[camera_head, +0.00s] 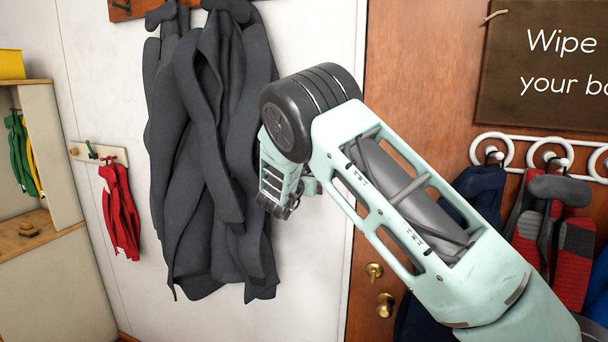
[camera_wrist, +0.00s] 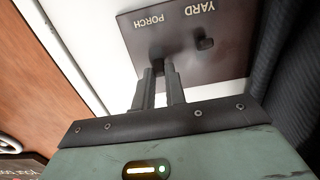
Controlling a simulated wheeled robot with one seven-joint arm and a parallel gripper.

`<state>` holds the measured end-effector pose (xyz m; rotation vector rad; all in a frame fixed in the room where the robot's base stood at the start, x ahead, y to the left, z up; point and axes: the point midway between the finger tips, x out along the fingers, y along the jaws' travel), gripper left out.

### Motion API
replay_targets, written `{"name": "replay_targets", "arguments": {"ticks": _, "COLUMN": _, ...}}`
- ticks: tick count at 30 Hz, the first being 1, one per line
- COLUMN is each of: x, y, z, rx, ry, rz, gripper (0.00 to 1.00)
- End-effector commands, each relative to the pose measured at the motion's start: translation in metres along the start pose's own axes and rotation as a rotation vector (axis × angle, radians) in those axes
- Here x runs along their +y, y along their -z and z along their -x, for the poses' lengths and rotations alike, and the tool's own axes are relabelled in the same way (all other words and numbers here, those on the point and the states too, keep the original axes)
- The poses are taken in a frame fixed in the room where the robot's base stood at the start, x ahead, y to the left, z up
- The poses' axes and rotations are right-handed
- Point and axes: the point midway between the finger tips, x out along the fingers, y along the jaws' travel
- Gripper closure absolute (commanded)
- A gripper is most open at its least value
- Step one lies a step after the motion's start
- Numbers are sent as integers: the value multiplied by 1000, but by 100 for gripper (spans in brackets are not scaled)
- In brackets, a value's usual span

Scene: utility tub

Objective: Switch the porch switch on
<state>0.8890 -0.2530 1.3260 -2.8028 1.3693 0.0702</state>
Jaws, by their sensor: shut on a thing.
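In the wrist view, a dark switch plate (camera_wrist: 228,62) on the white wall carries the labels PORCH and YARD, seen upside down. The porch switch (camera_wrist: 157,52) is a small dark toggle under the PORCH label. My gripper (camera_wrist: 158,72) is at this toggle, its two fingers close together and shut on it. The fingers partly hide the toggle, so I cannot tell its position. The yard switch (camera_wrist: 204,43) sticks out beside it, clear of the fingers. In the head view, my arm hides the plate and the fingertips.
Dark grey coats (camera_head: 205,150) hang on the wall just left of my gripper. A brown door (camera_head: 420,60) with brass knobs (camera_head: 385,304) is on the right. White ring hooks (camera_head: 540,152) hold clothes there. A red garment (camera_head: 120,210) hangs further left.

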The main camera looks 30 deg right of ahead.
Motion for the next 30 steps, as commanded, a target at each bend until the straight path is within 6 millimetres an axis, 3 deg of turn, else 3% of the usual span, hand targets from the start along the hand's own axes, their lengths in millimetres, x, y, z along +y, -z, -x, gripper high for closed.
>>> {"name": "replay_targets", "arguments": {"ticks": 19, "x": -2, "y": -1, "z": 2, "rx": -59, "ry": 4, "rz": 0, "gripper": 100}}
{"name": "replay_targets", "arguments": {"ticks": 20, "x": -2, "y": -1, "z": 2, "rx": -59, "ry": 4, "rz": 0, "gripper": 82}}
{"name": "replay_targets", "arguments": {"ticks": 22, "x": -2, "y": -1, "z": 2, "rx": -58, "ry": 4, "rz": 0, "gripper": 65}}
{"name": "replay_targets", "arguments": {"ticks": 30, "x": -1, "y": 1, "z": 1, "rx": -54, "ry": 2, "rz": 0, "gripper": 65}}
